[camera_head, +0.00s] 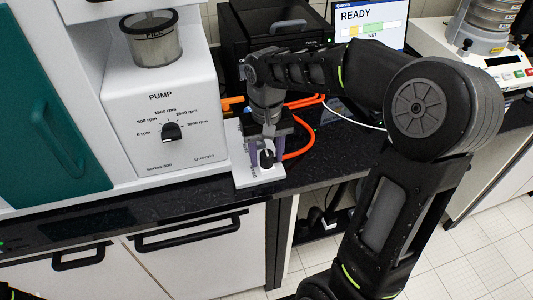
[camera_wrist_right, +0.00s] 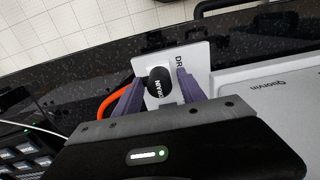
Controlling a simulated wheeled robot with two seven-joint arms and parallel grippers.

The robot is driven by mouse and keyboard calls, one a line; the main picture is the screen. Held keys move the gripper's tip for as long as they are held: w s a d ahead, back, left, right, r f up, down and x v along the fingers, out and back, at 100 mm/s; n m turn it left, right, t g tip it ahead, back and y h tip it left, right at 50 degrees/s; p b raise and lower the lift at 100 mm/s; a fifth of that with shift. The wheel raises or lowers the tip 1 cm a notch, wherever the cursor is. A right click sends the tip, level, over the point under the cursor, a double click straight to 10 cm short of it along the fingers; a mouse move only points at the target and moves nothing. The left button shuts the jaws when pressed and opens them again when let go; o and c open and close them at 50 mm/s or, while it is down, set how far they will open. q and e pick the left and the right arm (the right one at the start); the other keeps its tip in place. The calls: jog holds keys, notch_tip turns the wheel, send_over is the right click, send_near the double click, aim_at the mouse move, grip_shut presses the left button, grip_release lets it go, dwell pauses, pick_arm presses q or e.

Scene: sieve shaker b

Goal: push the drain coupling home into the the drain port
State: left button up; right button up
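In the right wrist view the coupling (camera_wrist_right: 159,83) stands in front of the plate (camera_wrist_right: 199,57), which carries the letters "DR". My right gripper (camera_head: 266,158) has its two purple fingers on either side of the coupling. In the right wrist view, gaps show between the fingers (camera_wrist_right: 160,88) and the coupling, so the gripper is open around it. The drain port and its seating are hidden.
An orange hose (camera_head: 302,146) curves right of the plate. The white pump housing (camera_head: 165,115) stands close on the left. A black printer-like box (camera_head: 275,25) and a screen reading READY (camera_head: 366,22) stand behind. The dark counter (camera_head: 315,172) is bare to the right.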

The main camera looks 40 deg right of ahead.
jog(key=shift+o, duration=0.5)
jog(key=shift+r, duration=0.45)
notch_tip(320, 180, up, 7)
jog(key=shift+f+b, duration=0.1)
jog(key=shift+b, duration=0.2)
